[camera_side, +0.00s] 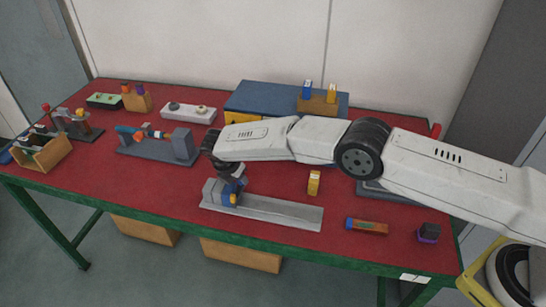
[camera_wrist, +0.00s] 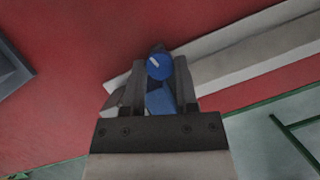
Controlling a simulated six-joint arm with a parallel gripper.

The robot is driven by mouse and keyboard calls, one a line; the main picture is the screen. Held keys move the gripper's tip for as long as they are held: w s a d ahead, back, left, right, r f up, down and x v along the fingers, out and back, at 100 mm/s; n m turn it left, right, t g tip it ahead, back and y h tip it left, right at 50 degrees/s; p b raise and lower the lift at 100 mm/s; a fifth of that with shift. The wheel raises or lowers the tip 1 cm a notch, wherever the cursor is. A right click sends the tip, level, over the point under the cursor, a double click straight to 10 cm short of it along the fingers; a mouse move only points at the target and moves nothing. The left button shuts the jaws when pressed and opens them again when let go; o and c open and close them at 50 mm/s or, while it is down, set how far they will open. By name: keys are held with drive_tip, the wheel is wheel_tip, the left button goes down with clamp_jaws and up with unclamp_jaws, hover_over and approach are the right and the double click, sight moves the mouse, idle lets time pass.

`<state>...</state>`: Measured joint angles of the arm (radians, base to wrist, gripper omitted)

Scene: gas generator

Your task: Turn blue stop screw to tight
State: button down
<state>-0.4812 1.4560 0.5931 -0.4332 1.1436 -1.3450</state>
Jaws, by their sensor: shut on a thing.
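The blue stop screw (camera_wrist: 159,67) has a round blue head with a light mark on it. In the wrist view it sits between the two fingers of my gripper (camera_wrist: 160,85), which is shut on it. A blue block (camera_wrist: 160,100) lies just below the screw head between the fingers. In the side view my gripper (camera_side: 232,183) points down at the left end of a long grey rail (camera_side: 270,210). A blue part (camera_side: 230,197) shows under the fingers there, and the screw head itself is mostly hidden.
A yellow block (camera_side: 314,183) stands behind the rail. An orange cylinder with a blue end (camera_side: 367,226) and a dark purple-based block (camera_side: 428,233) lie to the right. A grey fixture (camera_side: 160,144) stands to the left. The red table (camera_side: 115,180) is clear left of the rail.

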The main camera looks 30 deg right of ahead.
drive_tip(key=shift+m+g, duration=0.3)
drive_tip(key=shift+m, duration=0.5)
drive_tip(key=shift+c, duration=1.8)
unclamp_jaws()
drive_tip(key=shift+r, duration=0.15)
drive_tip(key=shift+v, duration=3.75)
